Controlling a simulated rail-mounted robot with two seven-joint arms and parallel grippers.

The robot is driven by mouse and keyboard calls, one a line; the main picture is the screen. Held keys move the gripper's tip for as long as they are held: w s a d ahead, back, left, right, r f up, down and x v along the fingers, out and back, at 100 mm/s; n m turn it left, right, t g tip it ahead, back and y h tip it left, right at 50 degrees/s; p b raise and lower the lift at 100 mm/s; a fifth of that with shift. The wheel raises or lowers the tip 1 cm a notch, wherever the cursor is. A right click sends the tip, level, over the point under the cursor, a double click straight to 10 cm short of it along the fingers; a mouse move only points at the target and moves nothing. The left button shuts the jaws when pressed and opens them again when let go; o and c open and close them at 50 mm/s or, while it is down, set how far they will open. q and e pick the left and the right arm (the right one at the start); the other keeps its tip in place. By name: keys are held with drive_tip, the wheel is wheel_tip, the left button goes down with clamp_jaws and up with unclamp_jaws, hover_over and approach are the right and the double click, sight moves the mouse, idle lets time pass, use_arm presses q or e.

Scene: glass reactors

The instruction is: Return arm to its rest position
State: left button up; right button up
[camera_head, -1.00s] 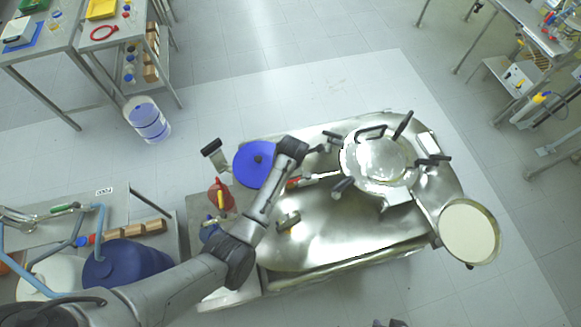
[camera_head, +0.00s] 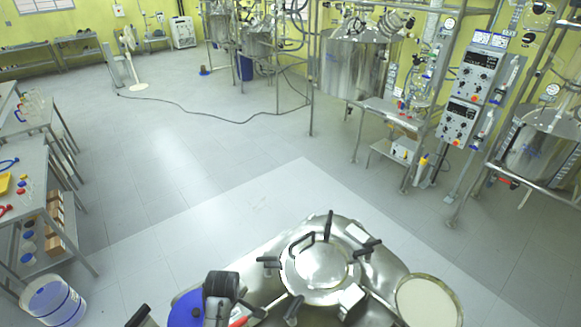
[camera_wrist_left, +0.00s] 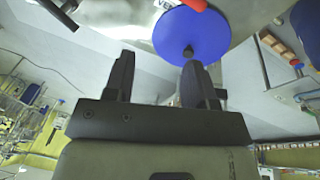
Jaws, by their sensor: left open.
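The end section of my left arm (camera_head: 220,288) enters at the bottom of the head view, in front of a blue disc. I cannot make out its fingers there. In the left wrist view my left gripper (camera_wrist_left: 157,78) is open, its two dark fingers apart with nothing between them. The blue disc with a dark knob (camera_wrist_left: 190,32) shows beyond the fingertips, and its edge also shows in the head view (camera_head: 183,312). My right gripper is not in view.
A steel vessel with a round glossy lid (camera_head: 320,268) and several black clamps stands right of the arm. A round cream-coloured port (camera_head: 427,303) is at its right. A clear bucket (camera_head: 52,300) stands on the floor at left. Open floor lies beyond.

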use_arm(q)
wheel_tip(320, 180, up, 14)
drive_tip(key=a+m+t, duration=0.1)
drive_tip(key=m+t, duration=0.3)
drive_tip(key=m, duration=0.4)
drive_tip(key=s+a+r+m+t, duration=0.2)
drive_tip(key=s+r+m, duration=0.1)
drive_tip(key=s+r, duration=0.15)
drive_tip(key=s+a+f+g+p, duration=0.1)
drive_tip(key=s+f, duration=0.4)
drive_tip(key=s, duration=1.1)
drive_tip(key=s+f+m+g+p, duration=0.1)
drive_tip(key=s+f+g, duration=0.3)
drive_tip(key=s, duration=1.1)
drive_tip(key=shift+s+a+f+h+p, duration=0.3)
drive_tip(key=shift+s+a+f+p, duration=0.1)
drive_tip(key=shift+f+p, duration=0.45)
drive_tip(key=shift+c, duration=0.8)
